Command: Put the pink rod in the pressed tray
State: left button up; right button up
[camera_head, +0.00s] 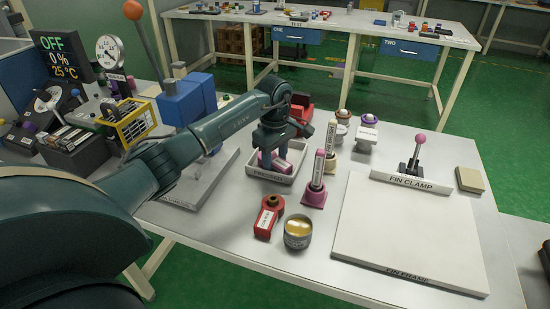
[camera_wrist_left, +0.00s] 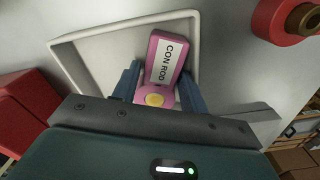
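The pink rod (camera_wrist_left: 167,62), labelled CON ROD, lies in a white tray (camera_wrist_left: 92,37) in the left wrist view. In the head view the rod (camera_head: 279,162) shows partly below my left gripper (camera_head: 275,150), inside the tray (camera_head: 268,178). The label on the tray's front is too small to read surely. In the left wrist view the fingers of my left gripper (camera_wrist_left: 158,88) stand apart on either side of the rod's round end, with a narrow gap at the left. My right gripper is not in view.
A pink stand (camera_head: 314,196) holding a labelled upright part is right of the tray. A red part (camera_head: 268,217) and a can (camera_head: 297,232) are in front. A blue machine (camera_head: 187,100) is behind my left arm.

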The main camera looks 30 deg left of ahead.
aim_at(274, 160)
pick_arm(q)
notch_tip(274, 160, up, 12)
jog(key=shift+r, duration=0.15)
dwell(0.4)
jog(key=shift+s, duration=0.1)
dwell(0.4)
